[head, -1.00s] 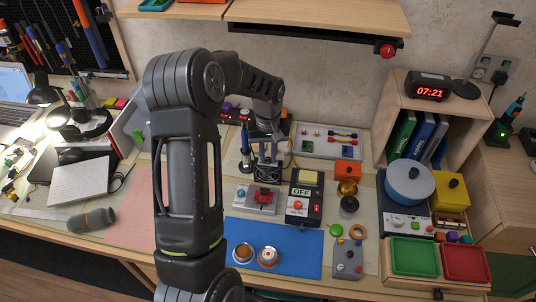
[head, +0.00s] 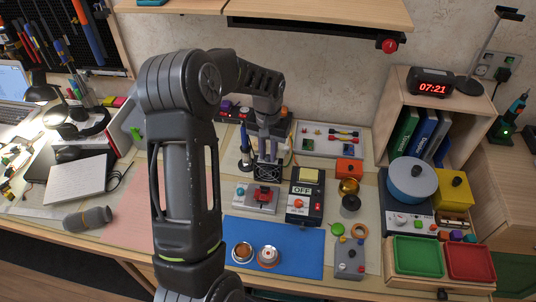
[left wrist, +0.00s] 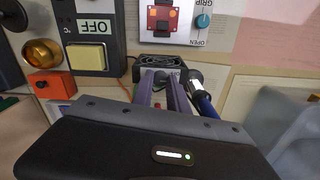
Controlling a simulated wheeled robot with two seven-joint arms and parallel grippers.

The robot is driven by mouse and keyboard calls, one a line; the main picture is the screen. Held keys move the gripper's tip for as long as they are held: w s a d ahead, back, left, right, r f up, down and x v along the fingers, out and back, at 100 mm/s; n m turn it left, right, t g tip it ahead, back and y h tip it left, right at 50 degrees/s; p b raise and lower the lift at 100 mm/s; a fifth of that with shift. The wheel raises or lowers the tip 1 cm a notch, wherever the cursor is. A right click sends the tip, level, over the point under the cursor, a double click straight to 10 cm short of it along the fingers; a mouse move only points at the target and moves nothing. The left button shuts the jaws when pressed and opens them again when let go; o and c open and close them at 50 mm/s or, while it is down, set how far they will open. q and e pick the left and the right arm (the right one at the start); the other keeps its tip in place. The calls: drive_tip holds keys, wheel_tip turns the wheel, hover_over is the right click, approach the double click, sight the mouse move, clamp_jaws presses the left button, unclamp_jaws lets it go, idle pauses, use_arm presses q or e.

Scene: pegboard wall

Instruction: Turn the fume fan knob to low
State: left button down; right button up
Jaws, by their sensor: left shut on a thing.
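The fume fan (head: 268,172) is a small black box with a round grille, standing behind the red-and-grey device on the bench. My left gripper (head: 266,154) reaches down to its top from behind. In the left wrist view, the two fingers of my left gripper (left wrist: 163,84) come down close together at the fan (left wrist: 158,63). They are shut on the fan's knob, which is mostly hidden between them. The knob's pointer and setting marks cannot be made out. My right gripper is not in view.
A soldering iron in its stand (head: 245,146) is close on the left of the fan. A black unit reading OFF (head: 304,196) stands to the right. A red-and-grey device (head: 257,197) is in front. A blue mat (head: 300,262) lies nearer.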

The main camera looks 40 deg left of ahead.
sight(268, 156)
use_arm(q)
drive_tip(key=m+b, duration=0.1)
drive_tip(key=m, duration=0.2)
drive_tip(key=shift+m, duration=0.4)
drive_tip(key=shift+m+b, duration=0.3)
drive_tip(key=shift+m, duration=1.2)
drive_tip(key=c, duration=1.3)
unclamp_jaws()
drive_tip(key=shift+r+b, duration=0.55)
drive_tip(key=shift+r, duration=3.35)
